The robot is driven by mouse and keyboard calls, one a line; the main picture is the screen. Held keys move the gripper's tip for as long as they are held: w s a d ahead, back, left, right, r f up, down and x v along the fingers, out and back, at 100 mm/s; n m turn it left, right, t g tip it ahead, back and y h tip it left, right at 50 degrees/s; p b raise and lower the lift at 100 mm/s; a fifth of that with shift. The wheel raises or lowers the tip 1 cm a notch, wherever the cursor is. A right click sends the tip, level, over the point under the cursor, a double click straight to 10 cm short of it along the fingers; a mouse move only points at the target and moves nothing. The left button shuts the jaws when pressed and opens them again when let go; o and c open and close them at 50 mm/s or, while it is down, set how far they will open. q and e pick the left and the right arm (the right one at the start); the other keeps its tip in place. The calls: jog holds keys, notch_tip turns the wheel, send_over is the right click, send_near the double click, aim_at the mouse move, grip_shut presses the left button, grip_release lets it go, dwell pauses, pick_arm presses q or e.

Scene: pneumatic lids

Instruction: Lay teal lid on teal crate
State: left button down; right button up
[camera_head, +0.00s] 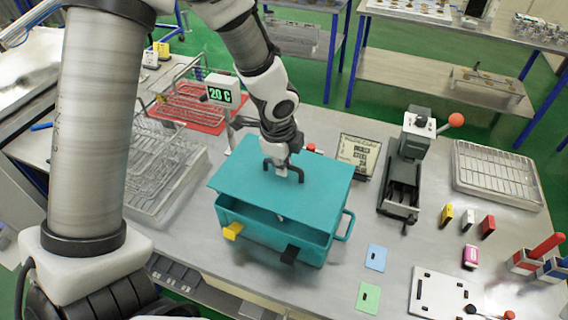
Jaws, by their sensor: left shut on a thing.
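The teal lid (312,198) is a flat panel with a dark handle on top. My left gripper (284,172) is shut on that handle. The lid sits over the back and middle of the teal crate (262,236), and its front edge leaves a strip of the opening uncovered. Whether the lid touches the crate rim cannot be told. My right gripper is not in view.
A display reading "20 C" (221,95) stands behind the crate at left. A wire rack (160,165) is to its left. A framed sign (358,153) and a dark press (405,170) are to its right. Blue (376,257) and green (367,298) cards lie at front right.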

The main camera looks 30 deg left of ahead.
aim_at(283, 178)
pick_arm(q)
jog(key=shift+s+f+b, duration=0.2)
jog(key=shift+f+b, duration=0.5)
jog(key=f+b, duration=0.2)
jog(key=f, duration=0.1)
jog(key=f+b, duration=0.1)
jog(key=shift+w+f, duration=0.15)
jog(key=shift+w, duration=0.15)
jog(key=shift+s+f+b, duration=0.1)
jog(key=shift+f+b, duration=0.25)
jog(key=shift+b, duration=0.3)
jog(key=shift+f, duration=0.3)
jog(key=c, duration=1.2)
grip_release()
jog(key=shift+o, duration=0.2)
